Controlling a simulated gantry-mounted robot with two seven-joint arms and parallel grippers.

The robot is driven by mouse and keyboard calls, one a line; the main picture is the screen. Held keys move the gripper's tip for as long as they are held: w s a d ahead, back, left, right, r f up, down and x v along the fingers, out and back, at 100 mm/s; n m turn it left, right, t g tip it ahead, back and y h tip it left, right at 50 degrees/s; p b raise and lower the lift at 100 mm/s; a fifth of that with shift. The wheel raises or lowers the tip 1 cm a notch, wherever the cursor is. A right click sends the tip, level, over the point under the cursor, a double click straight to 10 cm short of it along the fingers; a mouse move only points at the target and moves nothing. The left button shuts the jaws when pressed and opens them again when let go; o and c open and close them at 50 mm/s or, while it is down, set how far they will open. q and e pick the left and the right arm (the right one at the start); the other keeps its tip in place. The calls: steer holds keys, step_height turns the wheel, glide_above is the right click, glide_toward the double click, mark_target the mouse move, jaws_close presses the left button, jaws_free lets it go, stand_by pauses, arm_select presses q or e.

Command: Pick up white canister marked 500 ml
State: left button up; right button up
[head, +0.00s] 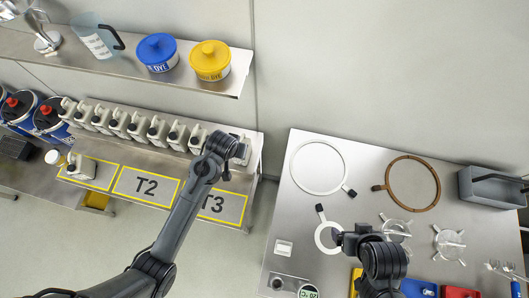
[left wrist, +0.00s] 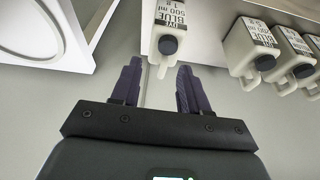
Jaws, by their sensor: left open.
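Several white canisters with dark caps stand in a row on the lower shelf, at the left in the head view; one of them (head: 177,136) shows clearly near the row's right end. The canister (left wrist: 166,18) nearest my left gripper is labelled blue dye, 500 ml, in the left wrist view. My left gripper (left wrist: 158,66) is open and empty, its fingers either side of this canister's capped end, with no clear contact. In the head view the left gripper (head: 228,160) hides most of the row's right end. My right gripper (head: 338,238) is over the right table; its opening is unclear.
Mats T2 (head: 147,186) and T3 (head: 222,206) lie in front of the row. A blue tub (head: 157,53), a yellow tub (head: 210,61) and a jug (head: 95,38) stand on the upper shelf. The right table holds rings (head: 413,183) and a grey box (head: 490,188).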

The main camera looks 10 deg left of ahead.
arm_select(q)
steer(key=w+f, duration=0.1)
steer(key=w, duration=0.1)
steer(key=w+a+f, duration=0.1)
steer(key=w, duration=0.1)
steer(key=shift+f, duration=0.35)
steer(key=shift+t, duration=0.3)
steer(key=shift+x, duration=3)
steer(key=shift+w, duration=0.1)
jaws_close()
steer(key=shift+r, duration=0.1)
